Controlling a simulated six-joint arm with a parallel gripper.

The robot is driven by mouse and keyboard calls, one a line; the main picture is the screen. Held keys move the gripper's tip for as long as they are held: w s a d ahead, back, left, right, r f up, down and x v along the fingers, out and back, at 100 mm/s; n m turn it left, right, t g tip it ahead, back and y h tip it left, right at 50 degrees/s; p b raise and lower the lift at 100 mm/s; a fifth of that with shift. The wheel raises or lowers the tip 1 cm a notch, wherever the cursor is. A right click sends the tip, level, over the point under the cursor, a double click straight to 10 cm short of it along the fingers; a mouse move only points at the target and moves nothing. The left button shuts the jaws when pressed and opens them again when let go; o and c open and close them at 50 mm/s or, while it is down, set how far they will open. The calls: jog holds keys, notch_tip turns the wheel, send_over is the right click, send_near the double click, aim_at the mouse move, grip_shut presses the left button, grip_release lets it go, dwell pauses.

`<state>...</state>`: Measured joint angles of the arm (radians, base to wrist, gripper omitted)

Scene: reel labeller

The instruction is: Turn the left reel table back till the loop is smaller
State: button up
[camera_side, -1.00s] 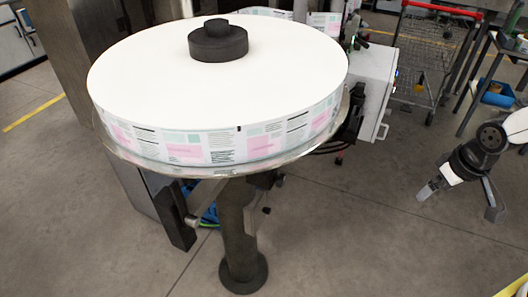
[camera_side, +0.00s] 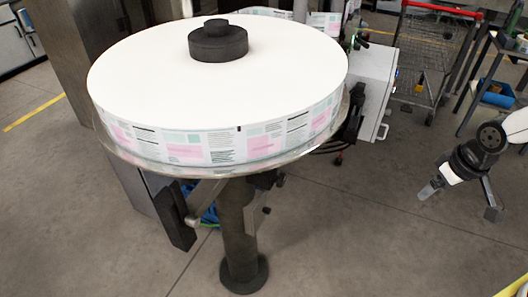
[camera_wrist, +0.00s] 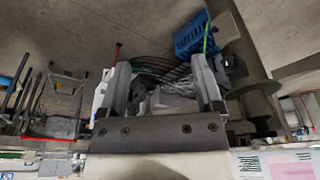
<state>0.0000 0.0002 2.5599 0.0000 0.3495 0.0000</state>
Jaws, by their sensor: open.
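The reel table (camera_side: 338,128) is a thin, clear-edged round plate on a dark column. It bears a large white reel (camera_side: 140,60) with printed pink and green labels round its side and a dark hub on top. Printed label web (camera_side: 325,20) shows behind the reel at the top. I cannot make out the loop or its size. My gripper (camera_side: 460,203) is at the right, open and empty, well apart from the reel table. Both fingers of my gripper also show in the wrist view (camera_wrist: 162,78), with nothing clearly held between them.
A white machine box (camera_side: 372,85) stands right of the reel. A wire trolley (camera_side: 425,60) with a red handle and a bench with a blue bin (camera_side: 497,94) stand at the back right. Open floor (camera_side: 360,220) lies between my gripper and the column.

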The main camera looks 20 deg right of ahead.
jog(key=w, duration=0.1)
jog(key=n+t+y, duration=0.5)
jog(key=t+y, duration=0.2)
jog(key=t, duration=0.7)
send_near(336, 121)
jog(key=shift+w+d+f, duration=0.2)
jog(key=shift+w+f, duration=0.2)
jog(key=shift+w, duration=0.4)
jog(key=shift+w+d+f, duration=0.2)
jog(key=shift+w+f, duration=0.2)
jog(key=shift+w, duration=0.4)
jog(key=shift+w+d+f, duration=0.2)
jog(key=shift+w+f, duration=0.2)
jog(key=shift+w, duration=0.4)
jog(key=shift+w, duration=0.15)
jog(key=shift+m, duration=0.3)
jog(key=shift+x, duration=3.75)
grip_shut()
